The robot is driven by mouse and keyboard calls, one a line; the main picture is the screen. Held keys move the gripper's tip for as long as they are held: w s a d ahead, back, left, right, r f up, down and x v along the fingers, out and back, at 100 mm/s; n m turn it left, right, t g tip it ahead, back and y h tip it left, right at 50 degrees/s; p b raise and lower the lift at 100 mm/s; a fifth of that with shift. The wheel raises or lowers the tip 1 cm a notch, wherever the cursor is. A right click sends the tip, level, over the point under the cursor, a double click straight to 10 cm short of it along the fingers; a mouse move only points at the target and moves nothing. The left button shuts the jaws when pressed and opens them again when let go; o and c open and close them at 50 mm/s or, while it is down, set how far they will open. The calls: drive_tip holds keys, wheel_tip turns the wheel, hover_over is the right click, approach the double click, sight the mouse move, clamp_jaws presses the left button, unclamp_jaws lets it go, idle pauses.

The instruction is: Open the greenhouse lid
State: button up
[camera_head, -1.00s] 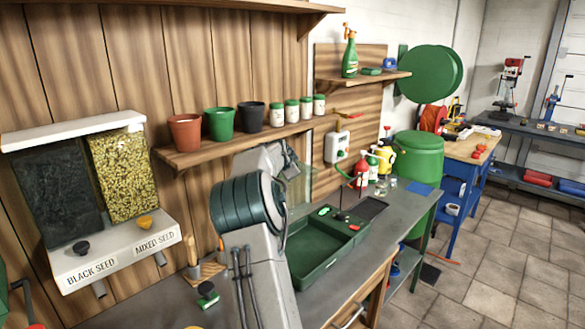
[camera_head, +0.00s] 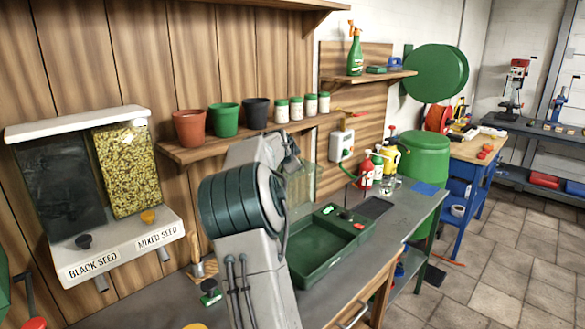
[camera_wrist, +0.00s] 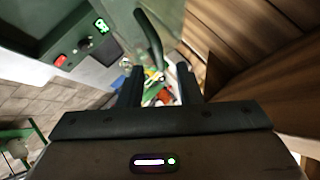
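The greenhouse's green base (camera_head: 325,285) sits on the grey workbench, with a red and a green control on its right part. A pale, see-through panel (camera_head: 302,187) stands behind my arm near the wall; I take it as part of the lid, but my arm hides much of it. In the wrist view, the green base (camera_wrist: 40,32) is at upper left, and a dark green curved handle (camera_wrist: 150,38) lies just beyond my fingers. My gripper (camera_wrist: 159,80) is open, with a clear gap between its two dark fingers. Its fingers are hidden in the head view.
A wooden shelf (camera_head: 195,153) with pots and jars runs along the wall. A seed dispenser (camera_head: 125,245) hangs at left. Spray bottles (camera_head: 366,172) stand beyond the base, and a green barrel (camera_head: 424,165) past the bench end. The tiled floor (camera_head: 490,260) at right is clear.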

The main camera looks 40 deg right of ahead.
drive_tip(key=b+v, duration=0.2)
drive_tip(key=v, duration=0.6)
drive_tip(key=shift+a+r, duration=0.15)
drive_tip(key=shift+s, duration=0.15)
drive_tip(key=shift+c, duration=0.2)
